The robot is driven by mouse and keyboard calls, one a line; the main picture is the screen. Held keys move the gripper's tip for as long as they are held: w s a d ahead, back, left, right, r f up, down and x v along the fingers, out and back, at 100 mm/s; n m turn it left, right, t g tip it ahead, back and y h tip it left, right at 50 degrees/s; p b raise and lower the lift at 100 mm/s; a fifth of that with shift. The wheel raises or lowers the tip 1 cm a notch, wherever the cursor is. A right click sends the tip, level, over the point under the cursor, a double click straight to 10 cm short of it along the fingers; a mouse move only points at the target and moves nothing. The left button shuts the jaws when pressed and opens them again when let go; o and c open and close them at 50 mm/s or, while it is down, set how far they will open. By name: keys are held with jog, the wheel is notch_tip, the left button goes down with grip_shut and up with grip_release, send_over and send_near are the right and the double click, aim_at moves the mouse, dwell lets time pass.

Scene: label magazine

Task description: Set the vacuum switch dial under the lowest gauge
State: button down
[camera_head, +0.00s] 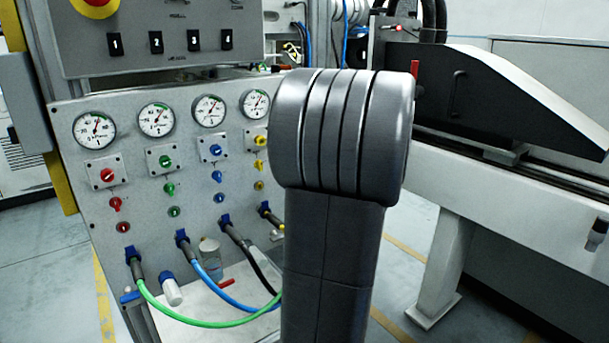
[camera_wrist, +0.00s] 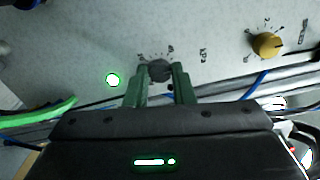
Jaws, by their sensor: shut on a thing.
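My gripper (camera_wrist: 160,80) shows in the wrist view. Its two green fingers are shut on a dark grey dial (camera_wrist: 159,69), one finger on each side. The dial sits on a pale panel (camera_wrist: 70,50) with printed marks around it; its pointer direction is hard to tell. In the head view, several round gauges stand in a row: the first (camera_head: 94,129), the second (camera_head: 156,120), the third (camera_head: 208,111) and the fourth (camera_head: 255,103). Their needles are too small to read surely. Below them are red (camera_head: 106,175), green (camera_head: 165,161), blue (camera_head: 215,150) and yellow (camera_head: 260,140) knobs. My gripper is hidden there.
Green (camera_head: 200,323) and blue (camera_head: 205,278) hoses hang below the gauge panel. My grey arm covers the head view's middle. A black machine cover (camera_head: 490,95) stands at right.

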jog(key=c, duration=1.2)
grip_release()
jog(key=shift+c, duration=0.2)
jog(key=p+v, duration=0.3)
jog(key=v, duration=1.1)
jog(key=shift+a, duration=0.1)
jog(key=b+x, duration=0.3)
jog(key=x, duration=1.1)
